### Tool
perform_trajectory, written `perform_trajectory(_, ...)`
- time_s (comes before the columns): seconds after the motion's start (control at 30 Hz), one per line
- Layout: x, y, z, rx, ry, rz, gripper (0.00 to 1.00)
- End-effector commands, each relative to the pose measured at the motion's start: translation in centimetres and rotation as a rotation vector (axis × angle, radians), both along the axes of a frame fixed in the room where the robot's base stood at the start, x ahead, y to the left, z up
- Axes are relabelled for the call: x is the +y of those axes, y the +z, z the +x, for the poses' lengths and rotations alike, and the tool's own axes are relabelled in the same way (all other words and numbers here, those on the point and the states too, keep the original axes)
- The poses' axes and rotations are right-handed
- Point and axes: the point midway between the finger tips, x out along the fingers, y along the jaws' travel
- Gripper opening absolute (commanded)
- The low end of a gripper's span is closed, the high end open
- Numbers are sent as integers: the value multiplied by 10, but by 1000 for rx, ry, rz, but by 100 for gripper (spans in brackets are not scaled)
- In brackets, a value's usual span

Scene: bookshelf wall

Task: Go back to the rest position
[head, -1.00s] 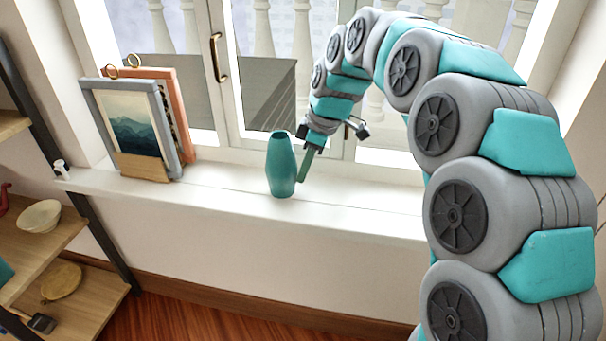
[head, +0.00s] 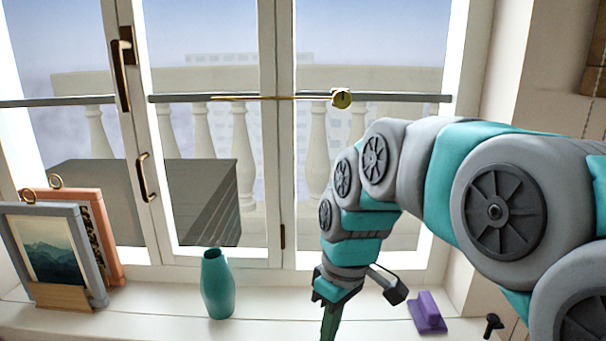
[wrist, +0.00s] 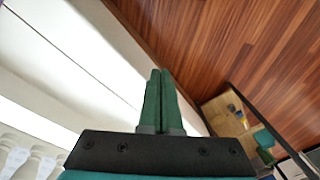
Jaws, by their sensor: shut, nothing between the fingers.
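My gripper (head: 328,322) points down over the window sill in the head view, to the right of the teal vase and apart from it. In the wrist view my gripper (wrist: 160,75) shows its two green fingers close together with nothing between them. The teal vase (head: 217,286) stands upright on the white sill (head: 160,322). The lower tips of the fingers are cut off by the bottom edge of the head view.
Framed pictures (head: 52,255) stand on the sill at the left. A purple object (head: 428,312) lies on the sill at the right. The window (head: 210,130) is behind my arm. The wrist view shows wooden floor (wrist: 220,40) and a shelf (wrist: 228,117).

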Motion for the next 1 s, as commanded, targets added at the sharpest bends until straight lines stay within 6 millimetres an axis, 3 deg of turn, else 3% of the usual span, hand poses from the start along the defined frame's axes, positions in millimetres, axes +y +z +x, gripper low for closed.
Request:
perform_trajectory(0.03,-16,-7,-20,18,-78,-23,0)
perform_trajectory(0.2,-61,-36,-84,74,-368,-96,0)
perform_trajectory(0.4,-98,-69,-153,131,-665,-174,0)
perform_trajectory(0.5,-107,-80,-173,145,-760,-196,0)
perform_trajectory(0.67,-112,-88,-188,157,-825,-211,0)
perform_trajectory(1.0,-112,-88,-188,157,-825,-211,0)
